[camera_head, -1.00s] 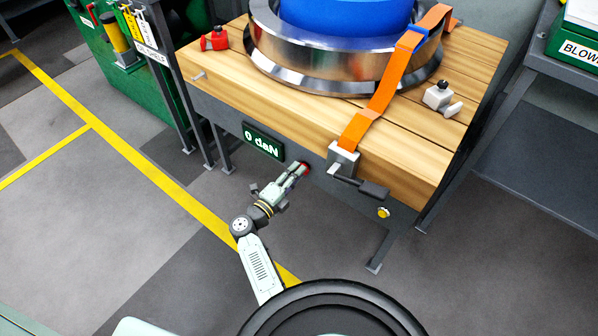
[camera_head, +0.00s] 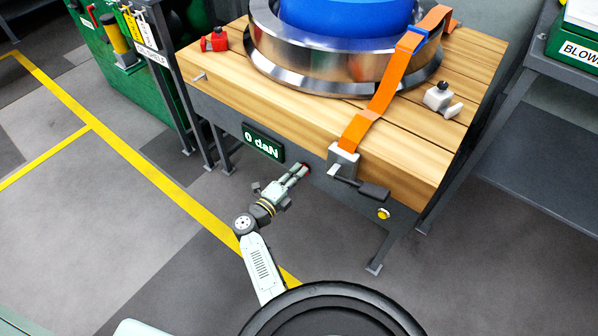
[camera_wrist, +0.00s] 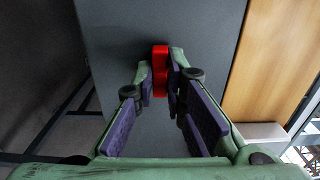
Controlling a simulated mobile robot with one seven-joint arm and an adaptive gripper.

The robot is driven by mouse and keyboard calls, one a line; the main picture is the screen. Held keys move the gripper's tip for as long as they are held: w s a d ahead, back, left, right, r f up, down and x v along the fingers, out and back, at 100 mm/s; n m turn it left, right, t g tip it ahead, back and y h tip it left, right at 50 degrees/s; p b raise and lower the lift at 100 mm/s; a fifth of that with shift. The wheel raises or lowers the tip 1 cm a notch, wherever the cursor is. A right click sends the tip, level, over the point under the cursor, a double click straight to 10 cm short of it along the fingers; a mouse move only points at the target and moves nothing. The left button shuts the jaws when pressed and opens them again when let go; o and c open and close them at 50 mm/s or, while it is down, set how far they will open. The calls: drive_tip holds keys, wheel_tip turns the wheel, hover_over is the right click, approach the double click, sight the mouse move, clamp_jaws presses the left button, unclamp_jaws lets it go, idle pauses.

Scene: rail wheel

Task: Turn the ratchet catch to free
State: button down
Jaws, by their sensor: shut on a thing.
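The ratchet catch seems to be the small red part (camera_wrist: 159,60) on the dark grey front panel of the bench; in the head view only a bit of red shows at the fingertips. My gripper (camera_wrist: 160,84) is shut on it, with a finger pad on either side. In the head view my gripper (camera_head: 300,172) reaches the panel just below the display. The ratchet (camera_head: 343,162) with its dark handle (camera_head: 360,187) sits to the right on the bench edge. The orange strap (camera_head: 378,103) runs from it over the metal wheel (camera_head: 350,68).
The display (camera_head: 263,142) reads 0 daN. A yellow button (camera_head: 383,213) is at the panel's lower right. A red tool (camera_head: 214,41) and a grey one (camera_head: 440,98) lie on the wooden bench top (camera_head: 290,105).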

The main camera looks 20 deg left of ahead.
drive_tip(key=shift+f, duration=0.1)
idle(0.3)
drive_tip(key=m+b, duration=0.4)
drive_tip(key=shift+m, duration=0.3)
idle(0.4)
